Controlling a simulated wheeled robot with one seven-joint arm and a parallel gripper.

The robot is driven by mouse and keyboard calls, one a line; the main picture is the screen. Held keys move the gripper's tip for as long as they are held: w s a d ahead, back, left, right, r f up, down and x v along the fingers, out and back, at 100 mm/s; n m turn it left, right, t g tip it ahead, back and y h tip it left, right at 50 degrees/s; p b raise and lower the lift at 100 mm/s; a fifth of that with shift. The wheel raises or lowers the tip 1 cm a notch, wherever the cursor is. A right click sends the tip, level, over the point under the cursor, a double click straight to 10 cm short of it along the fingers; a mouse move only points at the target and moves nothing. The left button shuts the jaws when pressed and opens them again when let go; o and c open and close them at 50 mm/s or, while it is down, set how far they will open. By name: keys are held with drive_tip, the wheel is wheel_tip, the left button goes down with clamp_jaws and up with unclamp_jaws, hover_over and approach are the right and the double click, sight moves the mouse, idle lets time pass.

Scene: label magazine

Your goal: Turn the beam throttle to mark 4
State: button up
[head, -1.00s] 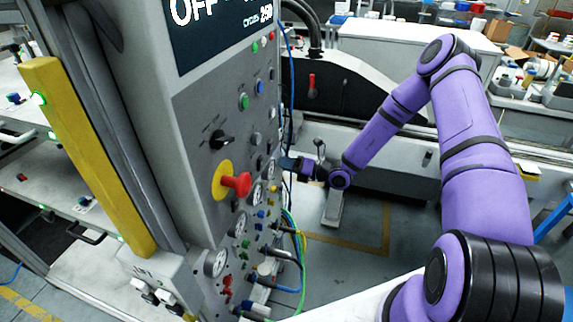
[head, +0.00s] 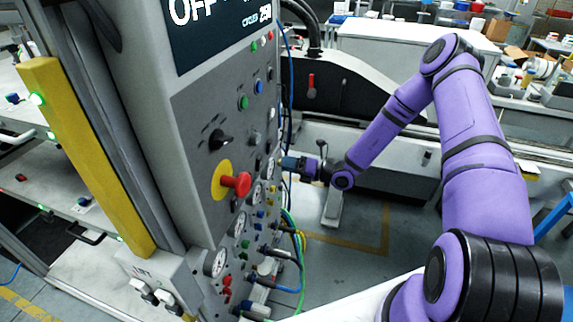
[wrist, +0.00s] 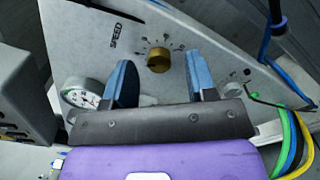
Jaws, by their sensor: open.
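In the wrist view a round brass-coloured knob (wrist: 158,58) sits on the grey panel (wrist: 205,50) with small dark marks around it. Contact with the knob is not visible. In the head view my gripper (head: 287,163) is at the panel's right edge, and the knob cannot be made out.
A pressure gauge (wrist: 82,95) is left of the fingers. Green, blue and yellow hoses (wrist: 290,140) hang at the right. In the head view the panel also bears a red emergency button (head: 236,184), a black selector (head: 219,139) and several small buttons.

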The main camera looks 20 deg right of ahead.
drive_tip(key=v, duration=0.9)
drive_tip(key=shift+s+d, duration=0.25)
drive_tip(key=shift+d, duration=0.05)
drive_tip(key=s+a+r+n+g+h, duration=0.3)
drive_tip(key=s+r+n+g, duration=0.3)
drive_tip(key=r+n, duration=0.55)
drive_tip(key=s+a+r+n+g+h, duration=0.25)
drive_tip(key=s+r+n+g, duration=0.3)
drive_tip(key=r+n, duration=0.55)
drive_tip(key=s+d+r+n+t+h, duration=0.2)
drive_tip(key=s+r+n, duration=0.4)
drive_tip(key=s+r, duration=0.3)
drive_tip(key=s+d+r+n+t+h, duration=0.1)
drive_tip(key=s+r+n+t+h, duration=0.3)
drive_tip(key=s+r+n+h, duration=0.3)
drive_tip(key=s+r, duration=0.2)
drive_tip(key=s, duration=0.1)
drive_tip(key=shift+s+d, duration=0.4)
